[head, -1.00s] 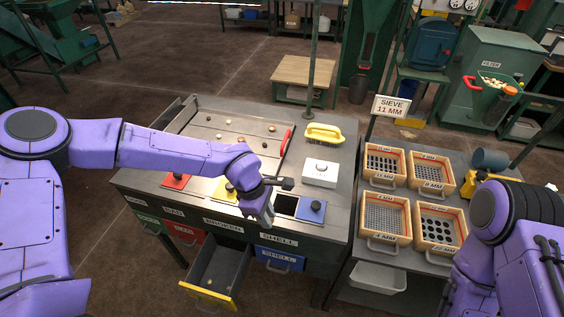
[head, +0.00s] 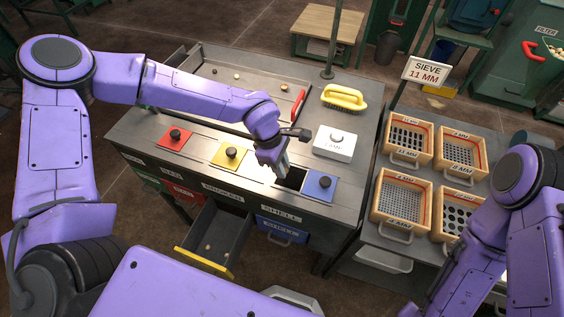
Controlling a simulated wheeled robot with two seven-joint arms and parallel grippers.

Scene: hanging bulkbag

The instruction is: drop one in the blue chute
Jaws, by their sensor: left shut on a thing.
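The blue chute has a dark square opening (head: 291,178) in the bench top, with its blue lid (head: 319,185) and black knob just to the right. My left gripper (head: 280,170) points down at the opening's left edge. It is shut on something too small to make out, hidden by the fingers. Several small round pieces (head: 237,77) lie on the grey sorting tray (head: 222,68) behind my left arm. My right arm is at the lower right, and its gripper does not show.
Red (head: 174,138) and yellow (head: 229,155) lids stand left of the opening. A white labelled box (head: 335,143) and yellow brush (head: 344,97) lie behind it. Sieves (head: 401,200) fill the right table.

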